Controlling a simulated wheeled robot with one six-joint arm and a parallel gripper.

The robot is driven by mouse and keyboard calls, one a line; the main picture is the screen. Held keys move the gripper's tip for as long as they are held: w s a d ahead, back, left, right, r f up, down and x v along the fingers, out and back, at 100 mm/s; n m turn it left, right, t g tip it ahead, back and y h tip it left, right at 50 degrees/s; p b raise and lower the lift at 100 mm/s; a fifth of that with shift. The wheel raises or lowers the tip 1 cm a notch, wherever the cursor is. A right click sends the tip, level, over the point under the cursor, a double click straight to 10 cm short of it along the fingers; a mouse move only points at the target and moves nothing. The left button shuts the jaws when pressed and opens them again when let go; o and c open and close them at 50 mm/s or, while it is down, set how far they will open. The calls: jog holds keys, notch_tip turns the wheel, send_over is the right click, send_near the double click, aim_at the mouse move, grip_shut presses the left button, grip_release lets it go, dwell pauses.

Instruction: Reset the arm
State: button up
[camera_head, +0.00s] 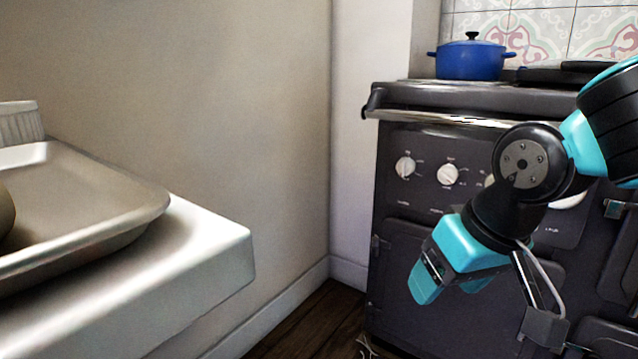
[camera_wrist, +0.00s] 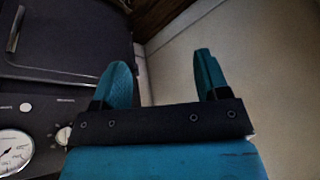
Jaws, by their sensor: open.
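My gripper (camera_head: 424,284) hangs from my bent black and teal arm on the right of the head view, pointing down and to the left in front of the dark stove. In the wrist view my gripper (camera_wrist: 166,80) shows its two teal fingers spread apart. Nothing is between the fingers, only wall and floor beyond them. The gripper appears clear of the counter and the wall.
The dark stove (camera_head: 408,228) with white knobs stands behind my arm. A blue pot (camera_head: 469,62) sits on top of it. At left a white counter (camera_head: 215,250) holds a metal tray (camera_head: 130,190). A bare wall (camera_head: 240,100) lies between.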

jog(key=s+r+n+g+y+p, duration=0.2)
jog(key=s+r+n+g+p, duration=0.35)
jog(key=s, duration=0.75)
notch_tip(320, 180, up, 35)
jog(key=m+t+p, duration=0.2)
jog(key=p, duration=3.2)
jog(key=shift+w+a+p, duration=0.3)
jog(key=shift+a+p, duration=0.05)
jog(key=shift+p, duration=0.05)
